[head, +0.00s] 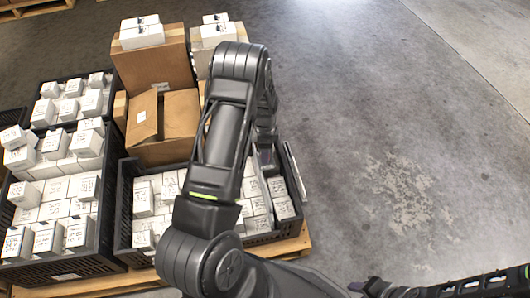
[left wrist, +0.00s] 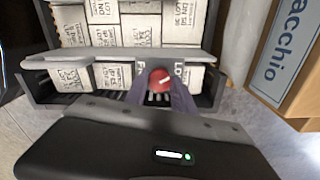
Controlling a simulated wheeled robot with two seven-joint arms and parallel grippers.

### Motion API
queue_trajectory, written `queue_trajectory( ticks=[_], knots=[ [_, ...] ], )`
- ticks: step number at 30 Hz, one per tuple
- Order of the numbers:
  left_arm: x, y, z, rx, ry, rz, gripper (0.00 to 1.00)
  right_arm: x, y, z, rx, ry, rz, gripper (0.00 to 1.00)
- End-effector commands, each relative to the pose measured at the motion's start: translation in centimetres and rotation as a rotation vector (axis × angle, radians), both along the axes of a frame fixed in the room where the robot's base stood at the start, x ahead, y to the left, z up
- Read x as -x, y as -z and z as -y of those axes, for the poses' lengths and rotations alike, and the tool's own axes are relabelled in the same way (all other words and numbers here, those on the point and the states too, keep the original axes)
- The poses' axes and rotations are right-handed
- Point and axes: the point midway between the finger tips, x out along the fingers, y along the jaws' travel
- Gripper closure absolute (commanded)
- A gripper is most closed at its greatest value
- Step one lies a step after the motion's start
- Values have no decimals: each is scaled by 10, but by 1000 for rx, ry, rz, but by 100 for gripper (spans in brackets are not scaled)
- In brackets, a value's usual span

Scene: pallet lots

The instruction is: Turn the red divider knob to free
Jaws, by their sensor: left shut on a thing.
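The red divider knob (left wrist: 161,80) sits on a grey divider bar (left wrist: 100,61) across a dark crate (left wrist: 42,92) of white boxes. A white mark on the knob points right and slightly up. Partly hidden black letters on white faces show beside it, "F" to the left and "LO" to the right. My left gripper (left wrist: 162,90) is shut on the knob, one finger on each side. In the head view my left arm reaches over the crate (head: 124,215); the knob is hidden there.
Another crate (head: 75,265) full of white boxes stands close on the left. Open cardboard boxes (head: 165,125) stand behind, with white boxes on top. Everything rests on a wooden pallet (head: 290,246). Bare concrete floor (head: 390,130) lies free on the right.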

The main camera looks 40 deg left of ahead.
Motion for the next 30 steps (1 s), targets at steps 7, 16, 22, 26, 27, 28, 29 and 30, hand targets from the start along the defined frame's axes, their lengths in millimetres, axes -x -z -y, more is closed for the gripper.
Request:
queue_trajectory(
  ticks=[7, 16, 22, 26, 27, 28, 29, 30],
  knots=[
    [0, 0, 0, 0, -234, 1, 100, 0, 0, 0, 0, 0, 1, 64],
    [0, -1, 0, 0, -519, 1, 100, 0, 0, 0, 0, 0, 0, 64],
    [0, -1, 1, 0, -708, 1, 100, 0, -1, 0, 0, 0, 0, 64],
    [0, -1, 1, 0, -833, 1, 100, 0, -2, 0, 0, -1, -1, 64],
    [0, -1, 1, 0, -870, 1, 100, 0, -2, 0, -1, -1, 0, 64],
    [0, -1, 1, 0, -899, 1, 100, 0, -2, 0, -1, -1, 0, 64],
    [0, -1, 1, -1, -927, 1, 100, 0, -2, 0, -1, -1, 0, 64],
    [0, -1, 1, -1, -965, 1, 100, 1, -3, -1, -1, -1, 0, 64]
  ],
)
